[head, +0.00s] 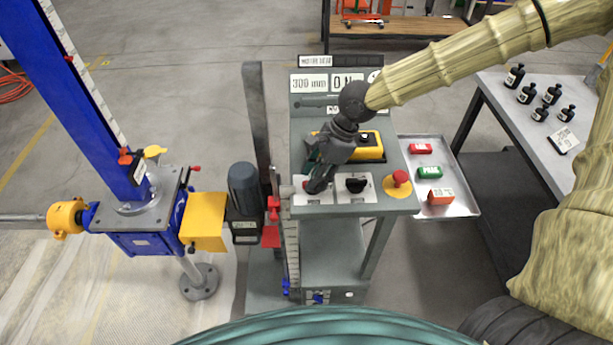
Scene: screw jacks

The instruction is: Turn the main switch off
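The control stand's sloping panel (384,204) carries controls in a row along its front. At the left is a pale switch plate (306,198) with a bit of red showing. My gripper (317,186) is right over this plate and hides most of its switch. I cannot tell whether the fingers touch or hold the switch, or whether they are open. Beside it is a black rotary knob (356,185) on a white plate. I cannot read which control is marked as the main switch.
A red mushroom button (400,178) on a yellow disc is at the panel's right. A yellow box (368,147) stands behind. A tray (463,206) with coloured blocks is to the right. A blue screw jack (140,243) with a motor (244,190) is left.

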